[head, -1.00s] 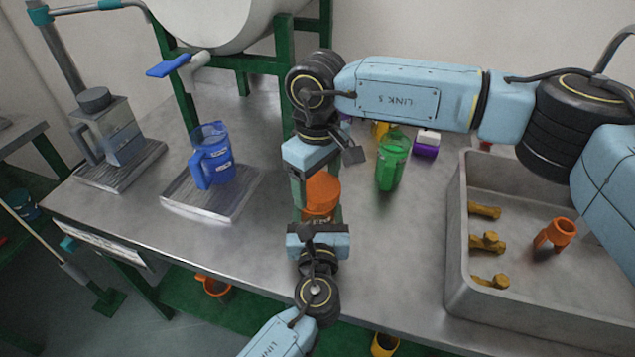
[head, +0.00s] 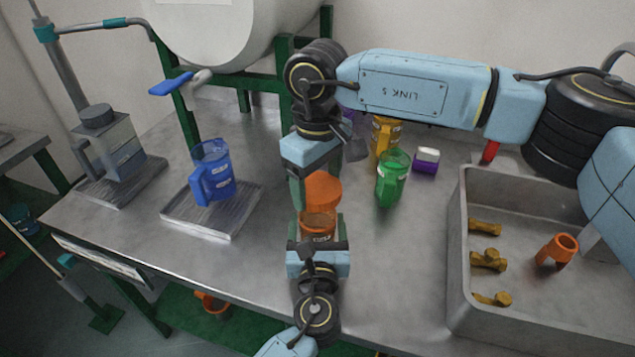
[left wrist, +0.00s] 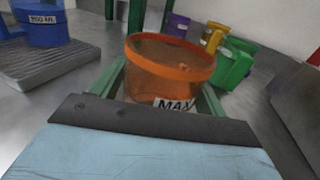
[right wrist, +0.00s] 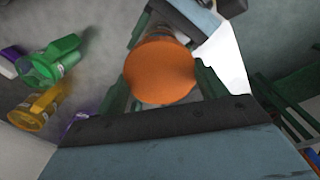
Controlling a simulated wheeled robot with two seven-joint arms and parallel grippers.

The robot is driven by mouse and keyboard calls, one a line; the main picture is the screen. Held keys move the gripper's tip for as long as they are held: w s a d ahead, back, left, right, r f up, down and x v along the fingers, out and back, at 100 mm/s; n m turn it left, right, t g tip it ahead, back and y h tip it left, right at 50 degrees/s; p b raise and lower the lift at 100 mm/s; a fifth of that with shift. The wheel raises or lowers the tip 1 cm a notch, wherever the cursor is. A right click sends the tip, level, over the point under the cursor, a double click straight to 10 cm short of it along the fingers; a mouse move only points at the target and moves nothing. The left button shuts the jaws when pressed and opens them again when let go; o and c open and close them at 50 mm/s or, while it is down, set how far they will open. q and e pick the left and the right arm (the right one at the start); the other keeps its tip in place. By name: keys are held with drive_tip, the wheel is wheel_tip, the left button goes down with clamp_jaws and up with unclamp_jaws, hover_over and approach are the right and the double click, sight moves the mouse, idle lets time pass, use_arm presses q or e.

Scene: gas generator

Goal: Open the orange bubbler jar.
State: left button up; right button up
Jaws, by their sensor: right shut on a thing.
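The orange bubbler jar (head: 317,227) is translucent and stands upright between the fingers of my left gripper (head: 318,232). In the left wrist view the jar (left wrist: 165,75) shows an open rim and a MAX label, with a green finger against each side. Its solid orange lid (head: 323,188) is apart from the jar, above and behind the rim. My right gripper (head: 312,180) is shut on the lid from above.
A blue jug (head: 212,178) stands on a metal plate at left. Green (head: 391,180) and yellow (head: 383,140) jugs and a purple-white block (head: 426,160) stand behind to the right. A grey tray (head: 457,250) with bolts and an orange fitting is at right.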

use_arm(q)
drive_tip(key=shift+o, duration=0.9)
